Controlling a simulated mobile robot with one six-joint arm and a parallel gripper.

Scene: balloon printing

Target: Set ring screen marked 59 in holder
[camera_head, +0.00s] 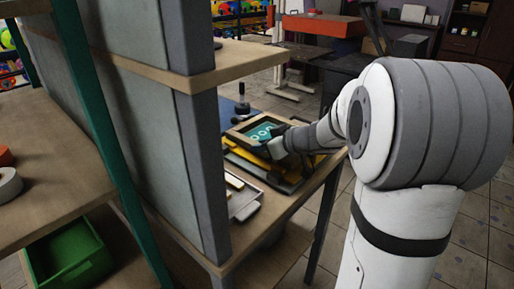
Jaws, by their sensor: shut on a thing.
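A framed screen (243,134) with a wooden frame and a teal mesh with pale rings shows at the middle of the head view. No number on it can be read. My gripper (275,146) is at its right side, small and partly hidden by its own body, and is shut on the screen's frame. Below the screen is a dark holder (291,187) with a yellow part (250,158) on the table. I cannot tell whether the screen rests in it or is just above it.
A grey tray (243,203) lies on the table (270,222) nearer to me. A dark upright tool (242,105) stands behind the screen. A grey post (203,170) and a shelf board (190,65) stand close on the left. A green bin (68,252) is at lower left.

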